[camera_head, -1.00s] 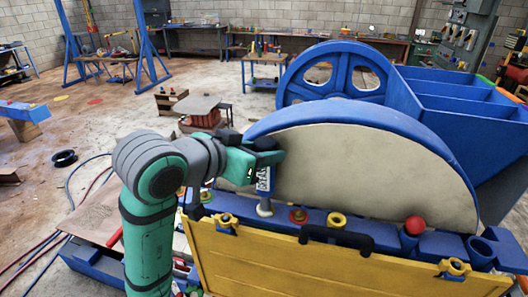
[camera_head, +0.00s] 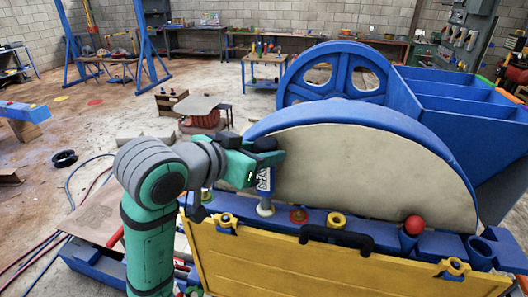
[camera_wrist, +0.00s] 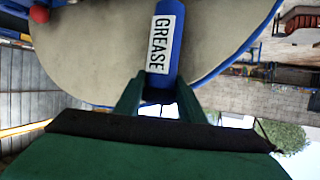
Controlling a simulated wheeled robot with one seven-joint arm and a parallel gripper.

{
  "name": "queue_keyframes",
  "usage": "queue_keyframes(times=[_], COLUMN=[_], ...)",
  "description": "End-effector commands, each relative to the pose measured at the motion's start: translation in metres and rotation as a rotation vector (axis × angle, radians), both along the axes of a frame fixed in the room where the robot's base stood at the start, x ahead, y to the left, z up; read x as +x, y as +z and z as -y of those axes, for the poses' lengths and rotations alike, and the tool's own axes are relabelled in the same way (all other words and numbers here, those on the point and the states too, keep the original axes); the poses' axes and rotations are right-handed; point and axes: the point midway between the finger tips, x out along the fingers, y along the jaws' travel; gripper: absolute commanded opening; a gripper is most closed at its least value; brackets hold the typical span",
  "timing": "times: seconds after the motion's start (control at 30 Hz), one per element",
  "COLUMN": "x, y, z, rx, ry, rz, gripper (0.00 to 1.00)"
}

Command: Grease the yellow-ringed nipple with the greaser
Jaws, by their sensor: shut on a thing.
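The greaser (camera_head: 265,182) is a blue cylinder with a white label and a pale lower end. My gripper (camera_head: 264,158) is shut on its upper part and holds it upright, in front of the pale round plate. In the wrist view the greaser (camera_wrist: 172,50) reads "GREASE" between my fingers (camera_wrist: 160,95). The yellow-ringed nipple (camera_head: 337,220) is on the blue ledge, to the right of the greaser and apart from it. A red-ringed nipple (camera_head: 298,215) lies between them. I cannot tell whether the greaser's lower end touches the ledge.
A green-ringed nipple (camera_head: 206,196) is to the left. A red ball (camera_head: 414,225) sits on a blue holder at the right, beside an open blue tube (camera_head: 480,250). A yellow panel (camera_head: 270,262) with a black handle (camera_head: 337,237) stands in front of the ledge.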

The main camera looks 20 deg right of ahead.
Motion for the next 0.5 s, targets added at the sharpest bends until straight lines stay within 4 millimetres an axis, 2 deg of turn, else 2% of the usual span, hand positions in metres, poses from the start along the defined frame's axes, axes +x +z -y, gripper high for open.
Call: queue_keyframes(times=[0.5], x=[0.0035], y=[-0.0059], z=[0.0062], rx=[-0.005], ry=[-0.003], rz=[-0.007], gripper=[0.00])
